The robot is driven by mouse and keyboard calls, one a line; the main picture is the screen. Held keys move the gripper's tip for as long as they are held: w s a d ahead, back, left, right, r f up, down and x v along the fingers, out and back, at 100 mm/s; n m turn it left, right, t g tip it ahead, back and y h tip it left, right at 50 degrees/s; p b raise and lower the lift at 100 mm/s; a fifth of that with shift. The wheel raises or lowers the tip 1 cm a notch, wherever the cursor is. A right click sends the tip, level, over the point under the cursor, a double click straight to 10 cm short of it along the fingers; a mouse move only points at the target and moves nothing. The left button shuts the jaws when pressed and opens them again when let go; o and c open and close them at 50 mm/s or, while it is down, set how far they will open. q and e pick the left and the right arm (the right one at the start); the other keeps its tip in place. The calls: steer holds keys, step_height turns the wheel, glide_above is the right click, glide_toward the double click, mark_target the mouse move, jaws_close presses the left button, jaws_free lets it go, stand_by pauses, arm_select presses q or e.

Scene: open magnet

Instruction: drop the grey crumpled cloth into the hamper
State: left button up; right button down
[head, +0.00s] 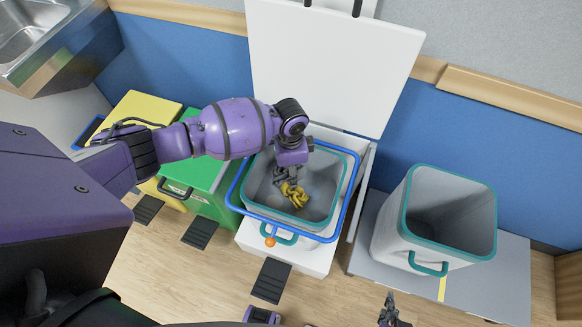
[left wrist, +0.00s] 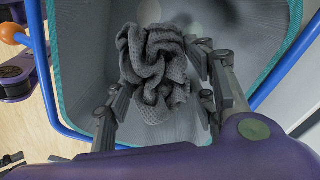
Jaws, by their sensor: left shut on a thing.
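The crumpled cloth (left wrist: 155,75) is grey and textured in the left wrist view. In the head view the crumpled bundle (head: 294,196) at my left fingertips looks yellow. My left gripper (head: 287,180) is shut on it, with a finger on each side, also in the left wrist view (left wrist: 160,85). It holds the cloth over the open mouth of the hamper (head: 322,222), a white bin with a grey liner, teal rim and blue frame. The cloth's height above the bottom is unclear. My right gripper (head: 390,312) shows as a dark tip at the bottom edge; its jaw state is unclear.
The hamper's white lid (head: 330,60) stands open behind it. A green bin (head: 212,188) and a yellow bin (head: 140,110) stand to the left. A grey teal-rimmed tub (head: 405,235) stands on a grey platform to the right.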

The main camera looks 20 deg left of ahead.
arm_select(q)
steer(key=o, duration=0.8)
steer(key=shift+o, duration=0.2)
step_height(320, 180, up, 12)
steer(key=shift+w, duration=0.25)
steer(key=shift+a, duration=0.1)
